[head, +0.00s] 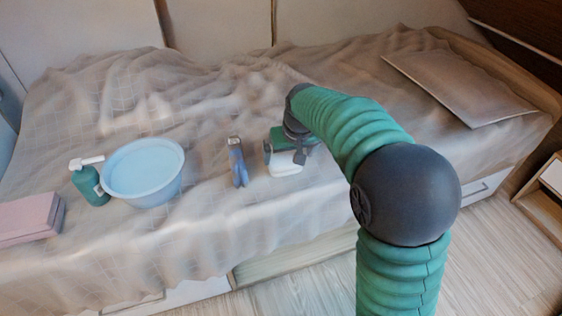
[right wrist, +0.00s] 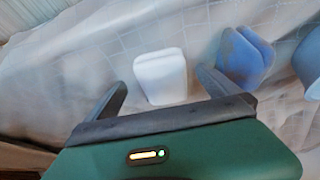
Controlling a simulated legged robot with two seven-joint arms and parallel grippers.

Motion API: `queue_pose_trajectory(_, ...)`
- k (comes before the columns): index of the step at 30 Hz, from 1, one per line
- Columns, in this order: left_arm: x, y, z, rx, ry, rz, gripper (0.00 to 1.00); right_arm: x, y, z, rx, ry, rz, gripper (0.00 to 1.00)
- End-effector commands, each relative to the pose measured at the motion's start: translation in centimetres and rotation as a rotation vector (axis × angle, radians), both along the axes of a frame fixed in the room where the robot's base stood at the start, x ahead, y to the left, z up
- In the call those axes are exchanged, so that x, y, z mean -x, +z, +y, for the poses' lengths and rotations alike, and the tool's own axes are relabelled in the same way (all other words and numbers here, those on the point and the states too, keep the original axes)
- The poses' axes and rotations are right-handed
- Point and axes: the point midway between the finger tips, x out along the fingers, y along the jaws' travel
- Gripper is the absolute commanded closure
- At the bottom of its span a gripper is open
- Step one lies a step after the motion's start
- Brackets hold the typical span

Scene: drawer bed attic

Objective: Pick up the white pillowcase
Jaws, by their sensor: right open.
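The white pillowcase (head: 286,167) is a small folded bundle lying on the bed, partly hidden in the head view by my right gripper (head: 284,155). In the right wrist view the white pillowcase (right wrist: 161,72) shows as a neat pale block beyond and between the two dark fingers of my right gripper (right wrist: 162,80). The fingers are spread apart, with nothing held between them. The gripper is close above the pillowcase; I cannot tell whether it touches. My left gripper is not in view.
A blue folded cloth (head: 237,162) lies just left of the pillowcase. Further left are a light blue basin (head: 145,172), a green pump bottle (head: 88,184) and a pink box (head: 28,219). The rumpled bedspread (head: 200,95) is clear behind.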

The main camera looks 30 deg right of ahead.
Motion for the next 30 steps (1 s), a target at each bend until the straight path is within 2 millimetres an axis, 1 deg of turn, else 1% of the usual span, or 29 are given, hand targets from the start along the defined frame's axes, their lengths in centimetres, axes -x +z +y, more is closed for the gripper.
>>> queue_pose_trajectory(6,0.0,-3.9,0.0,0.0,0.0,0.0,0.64,-0.5,-4.2,0.1,0.0,0.0,0.002,0.0)
queue_pose_trajectory(8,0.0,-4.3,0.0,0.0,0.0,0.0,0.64,-0.9,-5.0,-0.1,0.0,0.0,0.003,0.0)
queue_pose_trajectory(10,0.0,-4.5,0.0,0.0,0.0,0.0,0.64,-1.2,-5.3,-0.2,0.001,0.001,0.002,0.0)
queue_pose_trajectory(15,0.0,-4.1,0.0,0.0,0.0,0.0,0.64,-1.2,-4.9,-0.2,0.0,0.001,0.001,0.0)
queue_pose_trajectory(16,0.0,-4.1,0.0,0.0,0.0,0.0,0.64,-1.2,-4.9,-0.2,0.0,0.001,0.001,0.01)
queue_pose_trajectory(27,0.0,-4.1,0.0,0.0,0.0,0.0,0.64,-1.2,-5.0,-0.2,0.0,0.001,0.002,0.5)
queue_pose_trajectory(30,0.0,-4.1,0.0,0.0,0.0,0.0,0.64,-1.2,-5.0,-0.2,0.0,0.0,0.001,0.61)
